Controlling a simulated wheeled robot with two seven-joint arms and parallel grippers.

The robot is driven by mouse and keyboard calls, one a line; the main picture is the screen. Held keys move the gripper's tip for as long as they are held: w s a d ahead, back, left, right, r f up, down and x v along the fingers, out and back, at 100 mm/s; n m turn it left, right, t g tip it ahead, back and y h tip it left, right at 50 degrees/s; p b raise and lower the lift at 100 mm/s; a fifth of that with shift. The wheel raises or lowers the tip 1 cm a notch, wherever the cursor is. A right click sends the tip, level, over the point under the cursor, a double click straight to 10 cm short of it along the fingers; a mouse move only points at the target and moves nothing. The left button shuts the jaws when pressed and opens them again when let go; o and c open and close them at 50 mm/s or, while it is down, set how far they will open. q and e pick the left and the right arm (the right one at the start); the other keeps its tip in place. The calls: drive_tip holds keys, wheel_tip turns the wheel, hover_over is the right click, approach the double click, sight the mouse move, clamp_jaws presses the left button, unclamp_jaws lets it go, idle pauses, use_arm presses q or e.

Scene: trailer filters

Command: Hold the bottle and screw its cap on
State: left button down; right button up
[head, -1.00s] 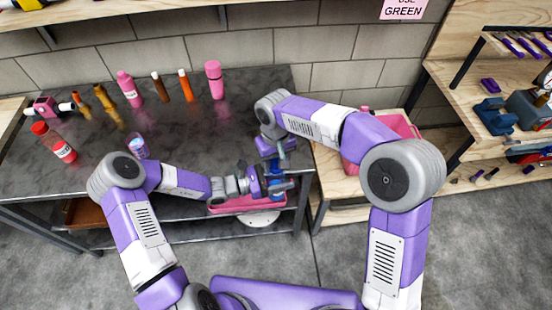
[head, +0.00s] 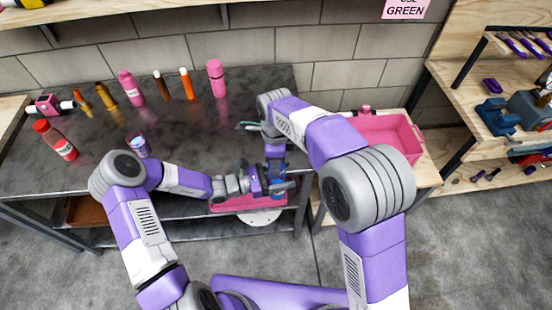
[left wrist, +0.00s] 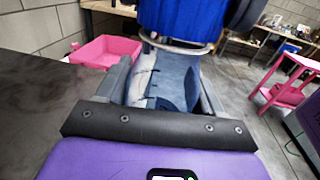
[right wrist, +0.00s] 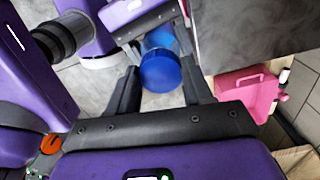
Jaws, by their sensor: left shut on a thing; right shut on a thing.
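A bottle shows as a translucent grey-blue body (left wrist: 168,88) in the left wrist view. My left gripper (head: 272,187) is shut on it and holds it upright above the lower pink bin. The blue cap (left wrist: 185,18) is right over the bottle's mouth in the left wrist view, with a thin pale ring at its lower edge. The cap also shows in the right wrist view (right wrist: 160,73) between the fingers of my right gripper (right wrist: 160,88), which is shut on it from above. Whether the threads have engaged cannot be told. In the head view the grippers mostly hide the bottle and cap.
The dark worktable (head: 190,130) holds several bottles along its back and left side. A pink bin (head: 390,135) stands on a wooden stand at the right. Another pink bin (head: 235,206) is below the grippers. The table's front edge is close by.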

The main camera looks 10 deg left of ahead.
drive_tip(key=m, duration=0.7)
drive_tip(key=shift+w, duration=0.1)
drive_tip(key=m, duration=0.4)
drive_tip(key=shift+m, duration=0.3)
drive_tip(key=m, duration=0.3)
drive_tip(key=shift+d+f, duration=0.15)
drive_tip(key=shift+f, duration=0.15)
drive_tip(key=m, duration=0.2)
drive_tip(key=shift+d+f+m, duration=0.25)
drive_tip(key=shift+d+m, duration=0.05)
drive_tip(key=shift+m, duration=0.7)
drive_tip(key=shift+a+r+m, duration=0.2)
drive_tip(key=shift+r+m, duration=0.2)
drive_tip(key=o, duration=1)
